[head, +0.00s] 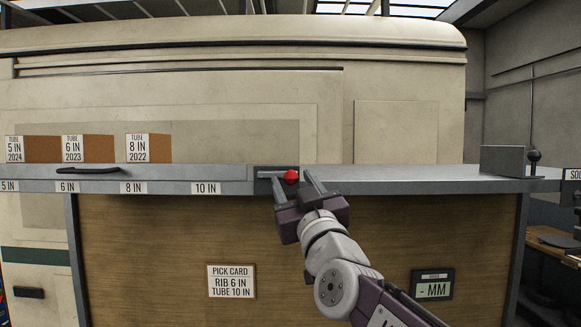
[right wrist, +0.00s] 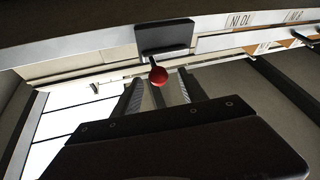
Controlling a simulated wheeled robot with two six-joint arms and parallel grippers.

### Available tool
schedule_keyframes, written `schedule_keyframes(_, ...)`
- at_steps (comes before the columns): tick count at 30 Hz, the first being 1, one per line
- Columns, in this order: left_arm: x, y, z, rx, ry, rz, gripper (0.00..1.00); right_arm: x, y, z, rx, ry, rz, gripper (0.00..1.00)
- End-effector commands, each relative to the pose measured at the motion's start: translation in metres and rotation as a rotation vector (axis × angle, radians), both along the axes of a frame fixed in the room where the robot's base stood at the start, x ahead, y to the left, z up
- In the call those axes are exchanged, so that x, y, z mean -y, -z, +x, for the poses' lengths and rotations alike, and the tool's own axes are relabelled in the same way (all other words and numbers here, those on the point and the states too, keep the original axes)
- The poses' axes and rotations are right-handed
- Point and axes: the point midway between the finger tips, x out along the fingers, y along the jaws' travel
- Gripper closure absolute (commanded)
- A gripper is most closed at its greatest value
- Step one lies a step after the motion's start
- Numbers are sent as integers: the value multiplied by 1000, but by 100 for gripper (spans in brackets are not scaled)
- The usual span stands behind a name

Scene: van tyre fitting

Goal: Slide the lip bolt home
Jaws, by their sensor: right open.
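The lip bolt shows as a red ball knob (head: 291,176) on a dark plate (head: 266,181) at the counter's front lip, just right of the "10 IN" label. My right gripper (head: 292,185) is open at the knob, its two fingers reaching up on either side of it in the head view. In the right wrist view the red knob (right wrist: 158,75) on its short stem sits just beyond the fingertips (right wrist: 155,88). I cannot tell whether the fingers touch it. How far the bolt is slid is unclear. My left gripper is not in view.
The grey counter (head: 400,174) runs across the front of a cream van. Cardboard tube boxes (head: 85,149) stand on its left part above a black handle (head: 88,170). A grey block with a black knob (head: 510,160) sits at the right end. A pick card (head: 231,281) hangs below.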

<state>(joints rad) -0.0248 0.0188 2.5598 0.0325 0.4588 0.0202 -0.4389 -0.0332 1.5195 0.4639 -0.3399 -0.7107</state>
Motion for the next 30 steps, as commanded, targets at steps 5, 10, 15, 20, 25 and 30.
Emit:
schedule_keyframes(5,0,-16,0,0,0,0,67,-6,-12,23,-2,1,-1,50)
schedule_keyframes(10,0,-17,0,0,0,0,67,-8,-11,28,-1,0,0,50)
schedule_keyframes(15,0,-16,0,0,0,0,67,-7,-11,27,-1,0,0,56)
schedule_keyframes(20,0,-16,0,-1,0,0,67,-7,-11,27,-1,0,0,100)
schedule_keyframes(25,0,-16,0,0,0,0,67,-7,-11,27,0,0,0,100)
schedule_keyframes(30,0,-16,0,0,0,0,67,-7,-12,27,1,1,1,100)
